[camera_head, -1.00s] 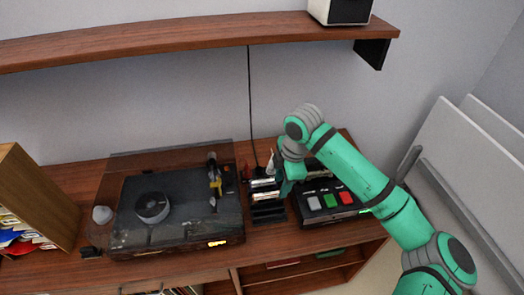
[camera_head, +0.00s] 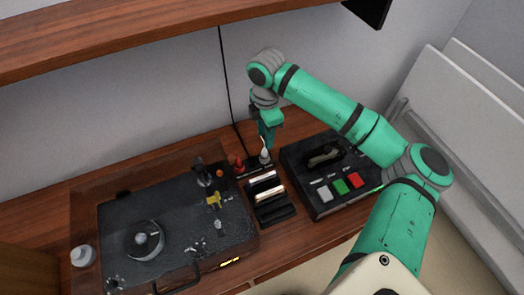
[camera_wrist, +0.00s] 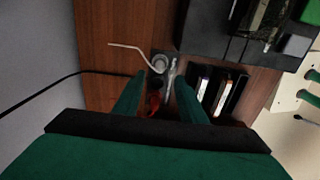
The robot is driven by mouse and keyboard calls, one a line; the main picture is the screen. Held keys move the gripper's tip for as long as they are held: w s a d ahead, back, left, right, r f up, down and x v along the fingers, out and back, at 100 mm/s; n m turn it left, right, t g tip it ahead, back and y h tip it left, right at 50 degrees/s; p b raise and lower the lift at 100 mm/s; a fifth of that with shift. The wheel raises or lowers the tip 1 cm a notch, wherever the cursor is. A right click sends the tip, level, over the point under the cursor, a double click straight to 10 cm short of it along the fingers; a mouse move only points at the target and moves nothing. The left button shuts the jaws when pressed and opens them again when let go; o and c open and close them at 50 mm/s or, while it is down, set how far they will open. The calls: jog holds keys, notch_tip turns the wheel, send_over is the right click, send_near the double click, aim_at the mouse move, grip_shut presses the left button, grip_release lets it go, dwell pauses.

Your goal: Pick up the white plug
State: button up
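The white plug (camera_head: 265,156) stands upright at the back of the cabinet top, in a dark socket strip (camera_head: 252,168), with a thin white cord rising from it. A red plug (camera_head: 239,162) stands to its left. My gripper (camera_head: 268,140) points down just above the white plug in the head view and partly overlaps its cord. In the wrist view, my gripper (camera_wrist: 158,82) is open with its two green fingers apart. The white plug (camera_wrist: 159,63) shows just past the fingertips, and the dim red plug (camera_wrist: 153,102) shows between the fingers. Nothing is held.
A dark slotted rack (camera_head: 270,203) stands in front of the plugs. A turntable (camera_head: 170,225) is at left, and a black box with coloured buttons (camera_head: 330,180) is at right. A black cable (camera_head: 229,95) hangs down the wall. A wooden shelf (camera_head: 150,40) runs above.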

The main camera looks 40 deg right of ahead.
aim_at(264, 150)
jog(key=shift+s+f, duration=0.15)
jog(key=shift+f, duration=0.8)
jog(key=shift+a+f, duration=0.15)
jog(key=shift+f, duration=2.6)
grip_shut()
